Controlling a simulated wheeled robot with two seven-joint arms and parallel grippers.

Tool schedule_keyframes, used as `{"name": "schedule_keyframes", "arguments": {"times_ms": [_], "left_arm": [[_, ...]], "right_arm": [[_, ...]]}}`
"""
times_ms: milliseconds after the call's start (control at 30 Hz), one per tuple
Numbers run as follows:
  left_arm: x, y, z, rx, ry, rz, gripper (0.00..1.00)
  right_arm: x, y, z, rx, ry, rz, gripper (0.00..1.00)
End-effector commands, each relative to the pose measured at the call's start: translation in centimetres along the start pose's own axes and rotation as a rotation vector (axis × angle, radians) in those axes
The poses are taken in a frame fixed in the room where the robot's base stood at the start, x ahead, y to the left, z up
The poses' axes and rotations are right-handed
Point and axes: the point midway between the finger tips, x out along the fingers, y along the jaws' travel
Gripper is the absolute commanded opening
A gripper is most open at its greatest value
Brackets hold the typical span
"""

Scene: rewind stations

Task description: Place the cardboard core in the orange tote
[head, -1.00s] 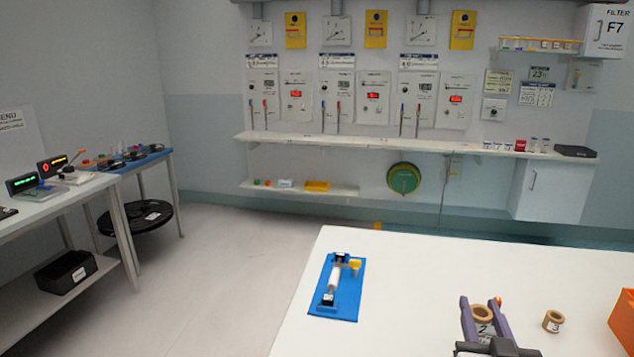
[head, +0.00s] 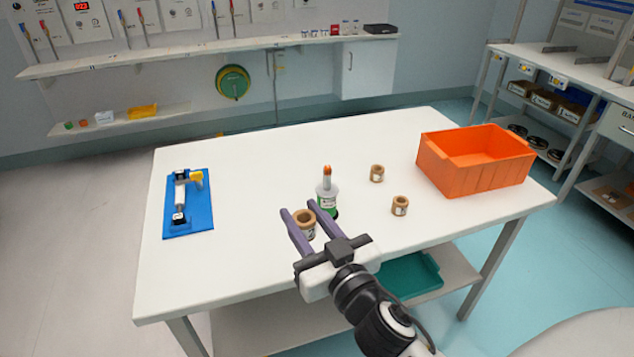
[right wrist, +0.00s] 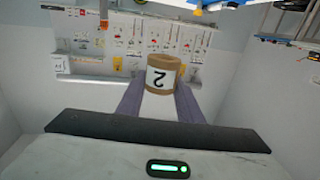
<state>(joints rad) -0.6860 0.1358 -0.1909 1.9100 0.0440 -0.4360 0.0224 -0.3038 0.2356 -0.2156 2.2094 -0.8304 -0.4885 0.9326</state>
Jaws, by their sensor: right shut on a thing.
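The cardboard core (head: 304,227) is a short brown ring with a white label. In the right wrist view the core (right wrist: 160,75) shows a 2, upside down. My right gripper (head: 298,208) is shut on it, one finger at each side, over the front part of the white table. I cannot tell how far it is above the tabletop. The orange tote (head: 485,179) stands at the table's right end, apart from the gripper and to its right. It is open at the top, and I see nothing in its visible inside. My left gripper is not in view.
Two more brown cores (head: 377,173) (head: 400,205) stand between gripper and tote. A bottle with an orange tip (head: 327,199) stands close beside the right finger. A blue board with a fixture (head: 200,215) lies at the left. The table's (head: 240,265) front left is clear.

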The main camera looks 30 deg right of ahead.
Motion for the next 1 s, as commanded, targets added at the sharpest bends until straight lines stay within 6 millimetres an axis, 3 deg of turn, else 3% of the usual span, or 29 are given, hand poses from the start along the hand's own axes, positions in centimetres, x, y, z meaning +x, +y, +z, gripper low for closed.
{"name": "schedule_keyframes", "arguments": {"times_ms": [33, 200, 400, 600, 1000], "left_arm": [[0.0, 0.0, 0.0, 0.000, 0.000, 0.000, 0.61], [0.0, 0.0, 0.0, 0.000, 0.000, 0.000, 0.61], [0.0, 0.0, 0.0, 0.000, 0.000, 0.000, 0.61], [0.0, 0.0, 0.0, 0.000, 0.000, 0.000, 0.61], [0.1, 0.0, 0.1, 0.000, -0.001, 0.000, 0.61]], "right_arm": [[2.4, 1.3, 0.1, -0.002, 0.007, 0.034, 0.12], [9.6, 6.5, 0.3, 0.001, 0.006, 0.161, 0.12], [15.6, 12.1, -0.9, 0.001, 0.003, 0.289, 0.12], [18.1, 14.8, -1.8, 0.001, 0.000, 0.350, 0.12], [18.3, 15.2, -1.4, -0.001, -0.002, 0.359, 0.12]]}}
